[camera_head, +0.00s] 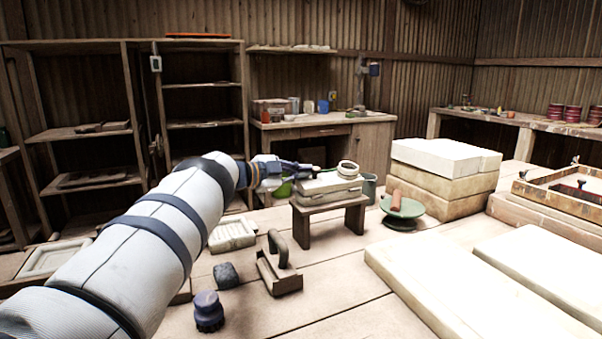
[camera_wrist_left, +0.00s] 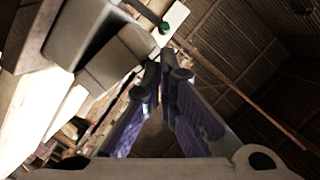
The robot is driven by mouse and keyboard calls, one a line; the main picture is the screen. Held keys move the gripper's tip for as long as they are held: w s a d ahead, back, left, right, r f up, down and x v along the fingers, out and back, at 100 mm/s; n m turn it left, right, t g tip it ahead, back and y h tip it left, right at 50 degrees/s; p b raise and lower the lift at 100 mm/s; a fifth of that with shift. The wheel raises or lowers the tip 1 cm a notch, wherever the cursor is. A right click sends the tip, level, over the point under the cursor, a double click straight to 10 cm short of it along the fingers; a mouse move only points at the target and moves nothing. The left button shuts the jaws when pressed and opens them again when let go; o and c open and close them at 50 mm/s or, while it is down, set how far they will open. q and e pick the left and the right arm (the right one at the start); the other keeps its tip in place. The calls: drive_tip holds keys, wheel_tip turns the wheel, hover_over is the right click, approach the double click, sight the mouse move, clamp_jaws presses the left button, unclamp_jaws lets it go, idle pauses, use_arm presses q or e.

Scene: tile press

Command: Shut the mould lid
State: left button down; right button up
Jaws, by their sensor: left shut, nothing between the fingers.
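The pale, box-like mould (camera_head: 322,196) sits on a small wooden stand in the middle of the head view. Its lid (camera_head: 330,180) looks like a slab lying roughly flat on top, with a pale ring-shaped piece (camera_head: 348,168) on it. Whether a gap is left under the lid I cannot tell. My left gripper (camera_head: 316,168) is shut and empty, close to the lid's far left edge; contact is unclear. In the left wrist view my fingers (camera_wrist_left: 160,68) are together beside a blurred grey block, which I cannot identify surely. My right gripper is not in view.
The wooden stand (camera_head: 303,222) is on a pale worktop. A trowel-like tool (camera_head: 278,270), a dark sponge-like lump (camera_head: 227,275) and a round brush (camera_head: 209,312) lie in front. A green dish (camera_head: 403,213) and stacked blocks (camera_head: 440,185) stand to the right.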

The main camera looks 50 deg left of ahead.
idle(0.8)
use_arm(q)
drive_tip(key=s+a+r, duration=0.1)
drive_tip(key=s, duration=1.1)
drive_tip(key=shift+r, duration=0.35)
